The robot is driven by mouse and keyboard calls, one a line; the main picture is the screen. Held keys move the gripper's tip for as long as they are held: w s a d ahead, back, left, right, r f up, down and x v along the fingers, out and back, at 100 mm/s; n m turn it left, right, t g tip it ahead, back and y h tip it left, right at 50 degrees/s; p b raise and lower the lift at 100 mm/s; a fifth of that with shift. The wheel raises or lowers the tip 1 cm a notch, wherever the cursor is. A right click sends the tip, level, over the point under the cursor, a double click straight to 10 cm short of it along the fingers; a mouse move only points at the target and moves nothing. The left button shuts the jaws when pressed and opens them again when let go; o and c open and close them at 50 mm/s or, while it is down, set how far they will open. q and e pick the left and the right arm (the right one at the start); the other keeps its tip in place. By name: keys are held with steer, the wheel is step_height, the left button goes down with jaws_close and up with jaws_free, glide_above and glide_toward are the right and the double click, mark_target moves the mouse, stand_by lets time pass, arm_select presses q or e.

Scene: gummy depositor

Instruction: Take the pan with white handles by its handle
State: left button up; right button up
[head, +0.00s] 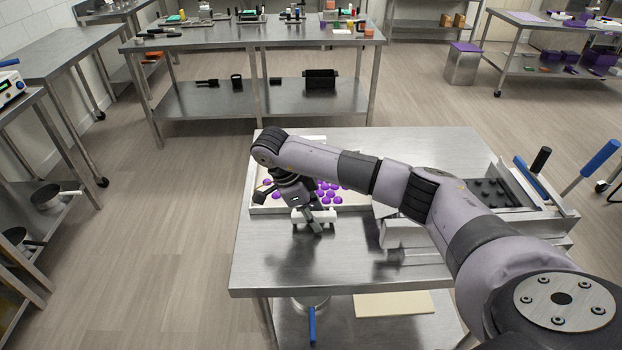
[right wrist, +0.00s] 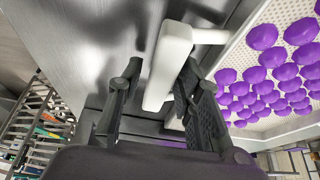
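The pan with white handles (head: 274,210) is a shallow cream tray of purple gummies, lying flat on the steel table. Its near white handle (head: 328,216) sticks out from the near rim. In the right wrist view the handle (right wrist: 168,66) runs between my two fingers, and the perforated pan (right wrist: 242,66) with gummies lies at the right. My right gripper (head: 309,226) is at this handle, fingers open around it. The left finger is apart from the handle; the right finger is close, and I cannot tell if it touches. My arm hides part of the pan. My left gripper is out of view.
A metal depositor machine (head: 492,190) with a blue lever (head: 600,158) stands right of the pan. The table's near left surface (head: 262,255) is clear. A lower shelf holds a cream board (head: 394,304). Another steel table (head: 255,35) stands at the back.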

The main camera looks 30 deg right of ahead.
jaws_close()
steer(key=shift+r, duration=0.2)
stand_by(0.6)
steer(key=shift+w+r+b, duration=0.1)
steer(key=shift+r+b, duration=0.3)
steer(key=shift+r, duration=0.2)
step_height(320, 180, up, 2)
steer(key=shift+r, duration=0.2)
steer(key=w+a+b, duration=0.1)
steer(key=w+a, duration=0.2)
steer(key=a, duration=0.1)
steer(key=w+a+b, duration=0.2)
steer(key=a, duration=0.3)
steer(key=w+a+b, duration=0.2)
steer(key=w+a, duration=0.1)
steer(key=a, duration=0.2)
steer(key=shift+w+a+f, duration=0.1)
steer(key=shift+w+f, duration=0.15)
steer(key=shift+w, duration=0.05)
steer(key=shift+w+a+b, duration=0.3)
steer(key=shift+w+a, duration=0.05)
steer(key=shift+a, duration=0.2)
